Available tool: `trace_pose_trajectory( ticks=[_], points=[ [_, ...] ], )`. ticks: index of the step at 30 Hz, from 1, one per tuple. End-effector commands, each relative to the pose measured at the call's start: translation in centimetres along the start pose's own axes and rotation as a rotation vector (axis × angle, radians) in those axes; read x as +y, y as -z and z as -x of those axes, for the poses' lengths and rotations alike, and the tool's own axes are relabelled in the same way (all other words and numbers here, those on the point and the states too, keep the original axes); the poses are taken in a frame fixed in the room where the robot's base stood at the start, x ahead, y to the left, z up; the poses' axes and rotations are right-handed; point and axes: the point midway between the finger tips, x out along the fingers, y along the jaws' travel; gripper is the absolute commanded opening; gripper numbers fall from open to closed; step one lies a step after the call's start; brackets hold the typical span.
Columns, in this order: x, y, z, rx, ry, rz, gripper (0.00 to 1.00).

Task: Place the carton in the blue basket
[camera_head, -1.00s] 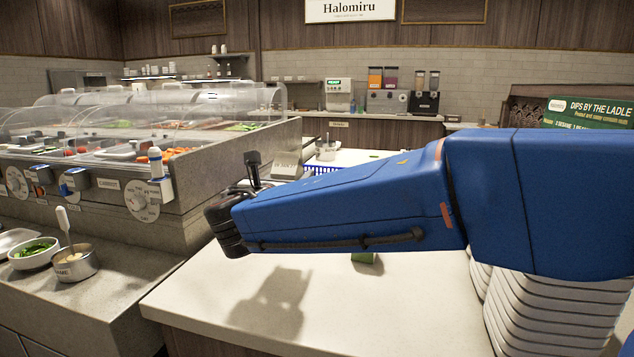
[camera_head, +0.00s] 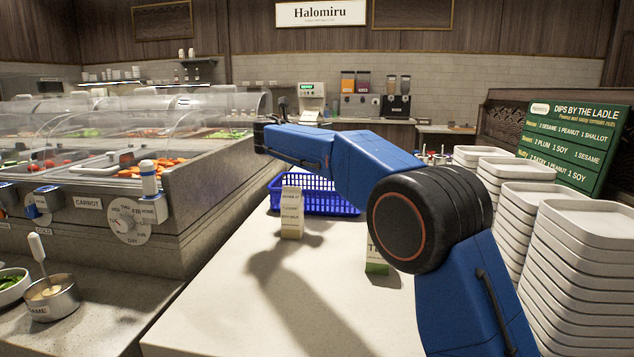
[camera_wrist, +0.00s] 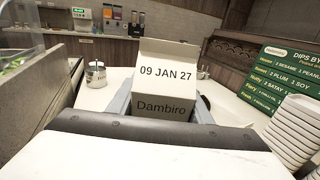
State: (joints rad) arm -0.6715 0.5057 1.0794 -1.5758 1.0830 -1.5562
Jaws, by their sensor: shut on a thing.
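A white carton (camera_wrist: 166,78) with a gabled top, marked "09 JAN 27" and "Dambiro", fills the middle of the wrist view. My gripper (camera_wrist: 163,105) is shut on it, a grey finger on each side. In the head view I cannot make out the held carton or the fingers; my arm reaches toward the back left and hides them. The blue basket (camera_head: 348,204) stands on the counter beyond and below my forearm, its upper part partly covered. The basket does not show in the wrist view.
Another carton (camera_head: 291,215) stands on the counter in front of the basket. A green-based carton (camera_head: 377,267) is partly behind my elbow. Stacked white trays (camera_head: 590,223) and a green menu board (camera_head: 570,140) are right. The food bar (camera_head: 205,180) is left. A metal pot (camera_wrist: 95,75) stands beyond my gripper.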

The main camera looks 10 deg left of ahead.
Motion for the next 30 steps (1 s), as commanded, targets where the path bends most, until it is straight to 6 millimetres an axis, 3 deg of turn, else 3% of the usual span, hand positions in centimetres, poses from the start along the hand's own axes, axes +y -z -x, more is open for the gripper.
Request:
trace_pose_trajectory(
  ticks=[6, 15, 23, 30],
  points=[
    [-0.2, 0.2, -2.1, -0.003, 0.016, 0.0, 0.01],
    [-0.2, 4.5, -2.1, -0.002, 0.015, 0.0, 0.01],
    [-0.2, 6.1, -2.1, -0.003, 0.015, 0.0, 0.01],
    [-0.2, 9.2, -2.1, -0.003, 0.015, 0.001, 0.01]
  ],
)
